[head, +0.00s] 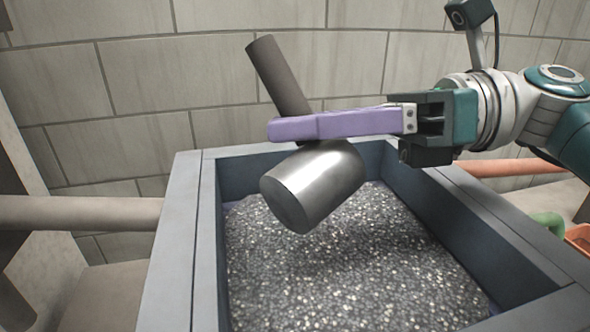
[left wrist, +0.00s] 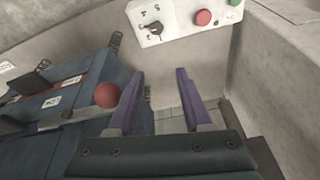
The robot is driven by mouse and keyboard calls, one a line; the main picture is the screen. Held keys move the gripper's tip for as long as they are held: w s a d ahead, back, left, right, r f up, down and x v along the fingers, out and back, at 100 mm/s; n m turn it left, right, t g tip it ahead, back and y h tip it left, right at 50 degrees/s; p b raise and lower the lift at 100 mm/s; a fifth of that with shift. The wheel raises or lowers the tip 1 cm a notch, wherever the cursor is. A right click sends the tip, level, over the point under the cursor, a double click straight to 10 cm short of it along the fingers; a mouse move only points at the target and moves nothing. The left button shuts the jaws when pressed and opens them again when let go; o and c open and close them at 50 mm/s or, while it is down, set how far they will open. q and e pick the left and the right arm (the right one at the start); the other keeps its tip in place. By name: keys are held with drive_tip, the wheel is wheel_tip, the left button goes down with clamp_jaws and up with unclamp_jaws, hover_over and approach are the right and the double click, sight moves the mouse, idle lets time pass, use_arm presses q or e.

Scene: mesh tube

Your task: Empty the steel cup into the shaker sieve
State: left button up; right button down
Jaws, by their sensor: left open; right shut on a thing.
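The steel cup (head: 318,182) is in the head view, tilted well over above the middle of the shaker sieve. Its dark grey handle (head: 277,72) slants up to the left. My right gripper (head: 285,128), with purple fingers, reaches in from the right and is shut on the handle just above the cup. I cannot see into the cup, and no falling stream shows. The shaker sieve (head: 181,240) is a grey-blue walled box with a wide layer of grey speckled granules (head: 340,275) in it. My left gripper (left wrist: 160,75) is open and empty in the left wrist view.
A pipe (head: 80,212) runs left of the sieve, and an orange pipe (head: 515,167) lies at right. A block wall stands behind. The left wrist view shows a control panel (left wrist: 180,24) with a dial and buttons, and a red ball knob (left wrist: 106,95) beside the left fingers.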

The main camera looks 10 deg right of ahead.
drive_tip(key=shift+s+a+f+n+h, duration=0.1)
drive_tip(key=shift+s+a+n+h, duration=0.25)
drive_tip(key=shift+a, duration=0.2)
drive_tip(key=shift+s+a+h+p, duration=0.2)
drive_tip(key=shift+a+h+p, duration=0.05)
drive_tip(key=shift+a+p, duration=0.15)
drive_tip(key=s+a+n+t+h+p, duration=0.1)
drive_tip(key=a+h+p, duration=0.1)
drive_tip(key=p, duration=0.6)
drive_tip(key=s+a+n+t+h+p, duration=0.1)
drive_tip(key=h+p, duration=0.3)
drive_tip(key=p, duration=0.5)
drive_tip(key=s+a+n+h+p, duration=0.2)
drive_tip(key=a+n+h+p, duration=0.1)
drive_tip(key=p, duration=0.6)
drive_tip(key=shift+s+a+f+n+t, duration=0.25)
drive_tip(key=shift+a+f+t, duration=0.15)
drive_tip(key=shift+a, duration=0.2)
drive_tip(key=shift+s+a+h+p, duration=0.2)
drive_tip(key=shift+a+h+p, duration=0.2)
drive_tip(key=shift+p, duration=0.25)
drive_tip(key=shift+s+a+f+n+t+h, duration=0.1)
drive_tip(key=shift+a+f+n+t+h, duration=0.1)
drive_tip(key=shift+n+t+h, duration=0.15)
